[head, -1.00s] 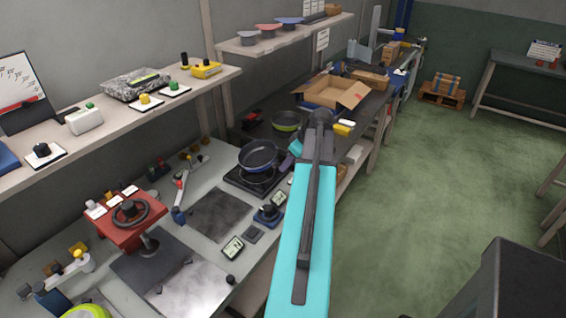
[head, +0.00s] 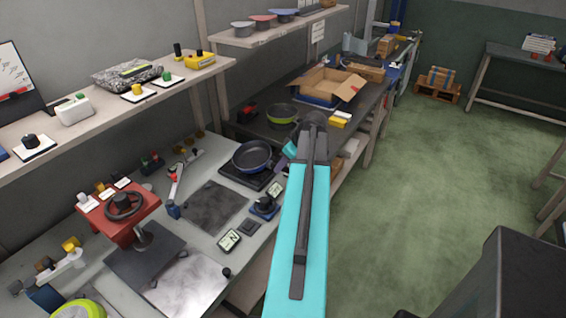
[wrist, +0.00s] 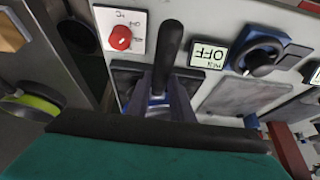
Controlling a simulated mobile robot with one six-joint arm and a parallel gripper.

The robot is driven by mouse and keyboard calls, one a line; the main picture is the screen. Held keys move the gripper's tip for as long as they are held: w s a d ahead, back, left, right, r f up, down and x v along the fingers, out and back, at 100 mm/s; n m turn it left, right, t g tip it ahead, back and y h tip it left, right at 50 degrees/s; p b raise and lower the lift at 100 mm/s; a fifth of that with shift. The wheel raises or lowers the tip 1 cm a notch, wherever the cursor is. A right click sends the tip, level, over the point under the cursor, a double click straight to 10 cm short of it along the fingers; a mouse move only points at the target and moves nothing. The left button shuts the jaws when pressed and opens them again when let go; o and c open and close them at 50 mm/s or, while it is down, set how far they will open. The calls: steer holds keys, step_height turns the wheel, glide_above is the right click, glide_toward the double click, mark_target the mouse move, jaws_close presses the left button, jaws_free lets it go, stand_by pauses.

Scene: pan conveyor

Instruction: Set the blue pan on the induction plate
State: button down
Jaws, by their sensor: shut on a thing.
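The blue pan (head: 252,156), with a dark inside, is over the black induction plate (head: 247,182) in the head view. Whether its base touches the plate cannot be told. Its black handle (wrist: 169,45) stands out in the wrist view, above my gripper's fingers (wrist: 170,98). My gripper is shut on this handle. In the head view my arm hides the gripper and most of the handle. The plate shows in the wrist view as a dark surface (wrist: 128,80) beside the fingers; the pan's bowl cannot be made out there.
A green-sided pan (head: 282,114) stands behind, near an open cardboard box (head: 330,86). A blue knob device (head: 264,206) and a display (head: 275,190) are close to the plate. A red wheel stand (head: 120,212) is at left. A red knob (wrist: 120,38) shows in the wrist view.

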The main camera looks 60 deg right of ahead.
steer(key=shift+f+b, duration=0.35)
steer(key=shift+f, duration=0.6)
steer(key=c, duration=1.5)
jaws_free()
steer(key=shift+s+r, duration=0.1)
steer(key=shift+r, duration=0.05)
steer(key=shift+b+v, duration=1.35)
steer(key=shift+v, duration=5.45)
